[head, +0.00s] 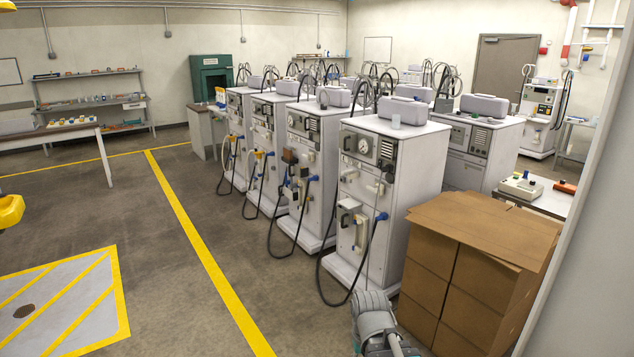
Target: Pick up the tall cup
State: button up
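No other clear cup shows. Part of my arm shows at the bottom edge, right of the middle, well below and in front of that machine. My gripper is not in view.
Several white dialysis machines (385,185) with hanging black hoses stand in a row. Stacked cardboard boxes (470,270) stand right of the nearest one. A pale wall edge fills the far right. Open floor with yellow lines (200,250) lies to the left.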

aim_at(396, 118)
jog(key=z, duration=0.3)
jog(key=i, duration=1.75)
jog(key=z, duration=0.15)
jog(key=k, duration=0.9)
jog(key=z, duration=0.15)
jog(key=i, duration=0.9)
jog(key=u, duration=0.05)
